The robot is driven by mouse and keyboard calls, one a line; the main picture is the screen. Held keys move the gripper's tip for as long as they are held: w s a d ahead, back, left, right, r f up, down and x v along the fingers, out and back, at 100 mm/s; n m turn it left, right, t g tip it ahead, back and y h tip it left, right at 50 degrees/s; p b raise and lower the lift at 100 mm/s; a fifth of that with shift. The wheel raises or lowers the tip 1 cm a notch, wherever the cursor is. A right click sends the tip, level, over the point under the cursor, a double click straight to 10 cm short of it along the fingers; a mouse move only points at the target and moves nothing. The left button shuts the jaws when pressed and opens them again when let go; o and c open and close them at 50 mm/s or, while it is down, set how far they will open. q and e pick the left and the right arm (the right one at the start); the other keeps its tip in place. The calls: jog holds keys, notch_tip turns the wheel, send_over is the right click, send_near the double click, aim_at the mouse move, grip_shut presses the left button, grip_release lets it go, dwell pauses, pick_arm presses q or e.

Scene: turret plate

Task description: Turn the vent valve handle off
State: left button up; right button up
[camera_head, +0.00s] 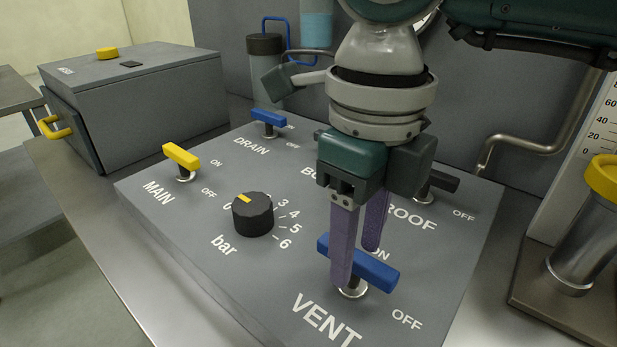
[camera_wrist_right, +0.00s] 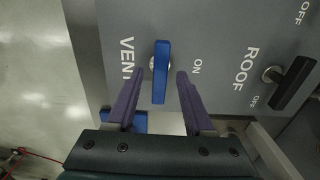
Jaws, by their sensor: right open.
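The vent valve handle (camera_head: 376,270) is a blue bar on a short metal stem at the front of the grey panel, above the VENT label. Its right end lies between the ON and OFF labels. It also shows in the right wrist view (camera_wrist_right: 161,80), lying lengthwise between the fingers. My right gripper (camera_head: 356,265) is open, with one purple finger on the near side of the handle and one on the far side. In the wrist view both fingers (camera_wrist_right: 160,76) stand apart from the bar, with small gaps. My left gripper is not in view.
The panel (camera_head: 290,310) also bears a yellow MAIN handle (camera_head: 181,157), a blue DRAIN handle (camera_head: 268,118), a black pressure knob (camera_head: 252,215) and a black ROOF handle (camera_head: 438,180). A grey box (camera_head: 150,90) stands left; a yellow-topped cylinder (camera_head: 585,240) stands right.

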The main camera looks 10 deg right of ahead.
aim_at(356, 255)
notch_tip(356, 255, up, 10)
jog(key=shift+b, duration=0.45)
